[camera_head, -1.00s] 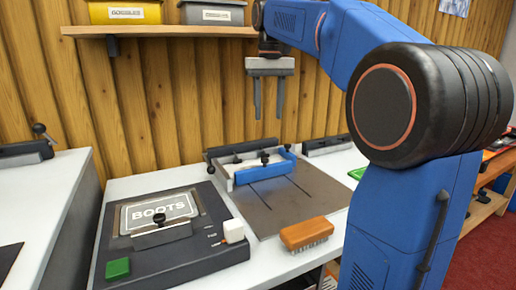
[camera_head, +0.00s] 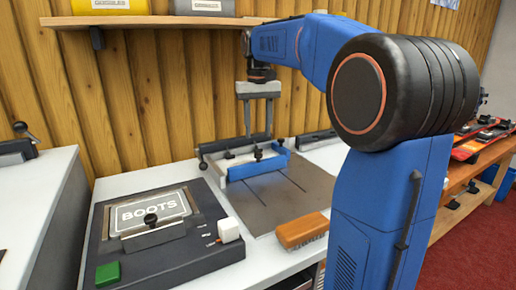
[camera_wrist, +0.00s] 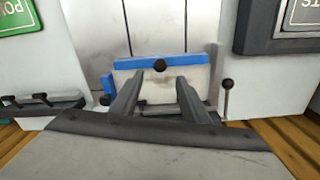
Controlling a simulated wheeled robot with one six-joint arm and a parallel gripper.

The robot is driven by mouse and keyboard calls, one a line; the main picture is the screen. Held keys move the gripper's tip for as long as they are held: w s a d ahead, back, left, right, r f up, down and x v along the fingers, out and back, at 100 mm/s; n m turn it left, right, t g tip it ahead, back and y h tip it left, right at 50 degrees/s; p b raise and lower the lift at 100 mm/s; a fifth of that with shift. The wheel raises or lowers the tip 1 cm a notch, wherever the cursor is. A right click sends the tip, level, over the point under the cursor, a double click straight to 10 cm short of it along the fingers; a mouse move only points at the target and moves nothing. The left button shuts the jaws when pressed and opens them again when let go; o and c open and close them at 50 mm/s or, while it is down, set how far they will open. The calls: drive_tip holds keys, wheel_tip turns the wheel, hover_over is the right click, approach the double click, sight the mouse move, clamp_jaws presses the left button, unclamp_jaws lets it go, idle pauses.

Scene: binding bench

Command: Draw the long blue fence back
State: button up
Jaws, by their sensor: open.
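The long blue fence (camera_head: 262,166) lies across the grey metal plate (camera_head: 300,190), near its back edge. A pale slab shows behind it. In the wrist view the fence (camera_wrist: 190,60) is a blue bar with a round black knob (camera_wrist: 160,66) at its middle. My gripper (camera_head: 258,135) points down above the back of the plate, its two fingers apart with nothing between them. In the wrist view its fingers (camera_wrist: 170,78) reach toward the fence. I cannot tell whether they touch anything.
To the left stands a dark box marked BOOTS (camera_head: 170,262) with a green button (camera_head: 108,273) and a white knob (camera_head: 229,229). An orange-brown brush (camera_head: 302,231) lies at the plate's front edge. A wooden shelf (camera_head: 150,21) with bins hangs above.

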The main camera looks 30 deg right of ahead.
sight(258, 154)
wheel_tip(258, 154, down, 7)
drive_tip(key=shift+r, duration=0.1)
idle(0.4)
clamp_jaws()
